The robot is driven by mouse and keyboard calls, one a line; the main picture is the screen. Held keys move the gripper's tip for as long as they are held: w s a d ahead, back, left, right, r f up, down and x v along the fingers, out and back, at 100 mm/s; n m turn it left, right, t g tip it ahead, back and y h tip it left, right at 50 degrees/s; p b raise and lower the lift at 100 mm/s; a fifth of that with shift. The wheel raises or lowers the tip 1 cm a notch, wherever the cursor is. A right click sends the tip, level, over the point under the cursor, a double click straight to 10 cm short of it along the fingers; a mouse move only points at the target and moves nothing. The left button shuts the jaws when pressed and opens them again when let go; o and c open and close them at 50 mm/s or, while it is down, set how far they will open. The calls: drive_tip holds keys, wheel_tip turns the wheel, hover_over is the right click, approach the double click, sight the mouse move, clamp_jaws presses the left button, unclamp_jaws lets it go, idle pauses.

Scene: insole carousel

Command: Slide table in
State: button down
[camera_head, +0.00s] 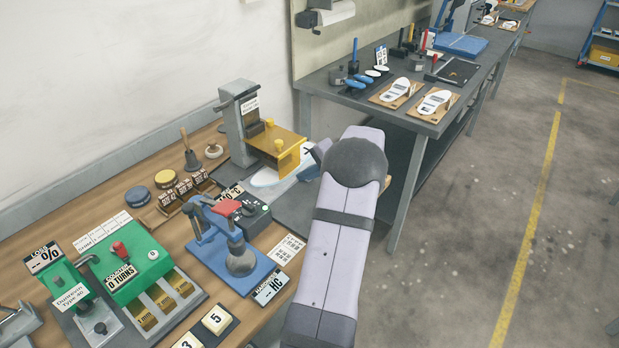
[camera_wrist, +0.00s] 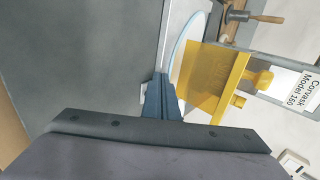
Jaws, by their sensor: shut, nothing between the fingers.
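The grey press (camera_head: 238,125), labelled Corvask Model 160 in the wrist view, stands at the far end of the wooden bench. Its yellow guard (camera_head: 280,140) also shows in the wrist view (camera_wrist: 205,80). A pale sliding table (camera_head: 268,178) with a blue-white rounded edge sticks out below the guard; the wrist view shows part of it (camera_wrist: 178,35). My gripper (camera_wrist: 160,80) is shut and empty, its blue-grey fingertips at the table's outer edge, beside the guard. I cannot tell whether they touch it. My arm hides part of that area in the head view.
A dark grey plate (camera_wrist: 80,60) lies beside the table. A blue stand (camera_head: 230,265), a green counter unit (camera_head: 135,265) and a control box (camera_head: 252,212) are nearer on the bench. A second bench (camera_head: 420,120) holds insoles on boards. The floor at right is clear.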

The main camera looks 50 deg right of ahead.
drive_tip(key=shift+s, duration=0.1)
drive_tip(key=s+b, duration=0.2)
drive_tip(key=s, duration=0.1)
drive_tip(key=shift+s+f, duration=0.15)
drive_tip(key=shift+s, duration=0.15)
drive_tip(key=b+v, duration=0.1)
drive_tip(key=v, duration=0.9)
drive_tip(key=shift+s+a, duration=0.1)
